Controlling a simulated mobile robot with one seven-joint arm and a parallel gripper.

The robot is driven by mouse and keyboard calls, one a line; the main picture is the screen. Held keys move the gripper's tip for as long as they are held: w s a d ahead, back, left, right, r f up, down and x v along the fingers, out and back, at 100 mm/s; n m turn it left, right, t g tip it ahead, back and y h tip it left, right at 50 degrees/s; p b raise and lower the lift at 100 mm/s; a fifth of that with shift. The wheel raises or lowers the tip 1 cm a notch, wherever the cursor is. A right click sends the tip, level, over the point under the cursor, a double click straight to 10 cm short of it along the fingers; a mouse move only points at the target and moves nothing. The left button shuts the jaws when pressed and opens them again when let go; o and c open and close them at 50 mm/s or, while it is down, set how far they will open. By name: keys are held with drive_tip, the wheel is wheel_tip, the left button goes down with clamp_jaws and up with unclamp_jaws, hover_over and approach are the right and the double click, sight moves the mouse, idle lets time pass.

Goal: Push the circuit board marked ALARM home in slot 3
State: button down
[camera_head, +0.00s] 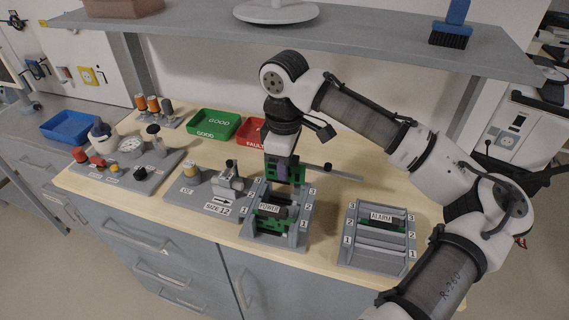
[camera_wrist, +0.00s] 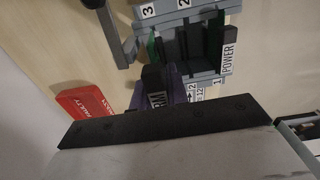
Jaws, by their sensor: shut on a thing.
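My gripper (camera_head: 284,163) is shut on a green circuit board (camera_head: 299,174) above the back of the left slotted rack (camera_head: 290,238), near its labels 3. In the wrist view, a dark block in my gripper (camera_wrist: 165,92) bears a partly hidden label ending in "RM" (camera_wrist: 157,101), which fits ALARM. The board stands roughly upright; I cannot tell how deep it sits in slot 3. A board marked POWER (camera_head: 270,208) stands in the same rack, in front of it; it also shows in the wrist view (camera_wrist: 229,52).
A second slotted rack (camera_head: 376,254) to the right bears a label ALARM (camera_head: 381,217). A sizing fixture (camera_head: 228,184) stands left of the first rack. Green (camera_head: 214,125) and red (camera_head: 250,131) trays lie behind. A shelf (camera_head: 360,38) overhangs the bench.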

drive_tip(key=shift+f, duration=0.1)
drive_tip(key=shift+f+b, duration=0.3)
drive_tip(key=shift+f, duration=0.4)
drive_tip(key=shift+f, duration=0.25)
drive_tip(key=shift+f+b, duration=0.35)
drive_tip(key=shift+f, duration=0.15)
drive_tip(key=shift+f, duration=0.2)
idle(0.6)
drive_tip(key=shift+f+b, duration=0.3)
drive_tip(key=shift+f, duration=0.2)
drive_tip(key=shift+f+b, duration=0.45)
drive_tip(key=shift+f, duration=0.5)
idle(1.1)
